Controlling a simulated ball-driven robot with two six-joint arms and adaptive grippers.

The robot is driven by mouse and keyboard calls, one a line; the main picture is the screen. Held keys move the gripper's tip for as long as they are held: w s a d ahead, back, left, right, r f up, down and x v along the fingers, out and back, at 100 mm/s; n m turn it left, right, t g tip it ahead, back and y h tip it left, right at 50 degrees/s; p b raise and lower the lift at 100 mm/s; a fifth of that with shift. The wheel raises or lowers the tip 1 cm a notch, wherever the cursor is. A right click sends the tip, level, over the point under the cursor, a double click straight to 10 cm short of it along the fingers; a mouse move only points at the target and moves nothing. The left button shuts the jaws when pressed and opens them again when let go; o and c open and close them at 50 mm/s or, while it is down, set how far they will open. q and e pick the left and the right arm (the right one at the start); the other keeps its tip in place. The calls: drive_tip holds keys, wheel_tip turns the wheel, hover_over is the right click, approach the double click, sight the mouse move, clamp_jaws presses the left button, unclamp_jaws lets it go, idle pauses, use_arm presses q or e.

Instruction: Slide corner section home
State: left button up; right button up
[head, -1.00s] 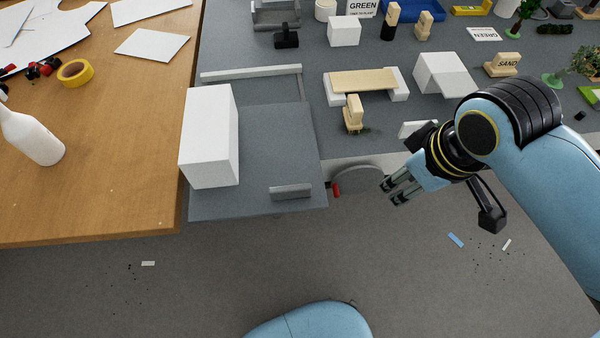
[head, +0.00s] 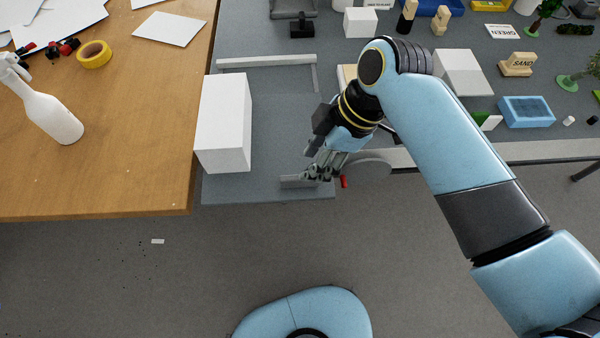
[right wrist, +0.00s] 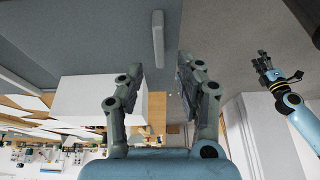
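The corner section is a flat dark grey board (head: 270,145) beside the wooden table, with a tall white block on it. A grey bar handle (head: 291,182) lies near its front edge, partly hidden by my right gripper (head: 316,177). In the right wrist view, the handle (right wrist: 158,38) is a rounded grey bar ahead of the open fingers (right wrist: 162,72), lined up roughly with the gap. Nothing is between the fingertips; I cannot tell whether they touch the handle. My left gripper (right wrist: 270,70) shows in the right wrist view, away from the board; its opening is unclear.
The white block (head: 223,125) stands left of my right gripper. A wooden table (head: 110,150) with a spray bottle (head: 52,115) borders the board on the left. A red piece (head: 344,182) sits just right of the gripper. Open floor lies in front.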

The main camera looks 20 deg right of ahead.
drive_tip(key=x, duration=0.7)
drive_tip(key=shift+c, duration=0.2)
clamp_jaws()
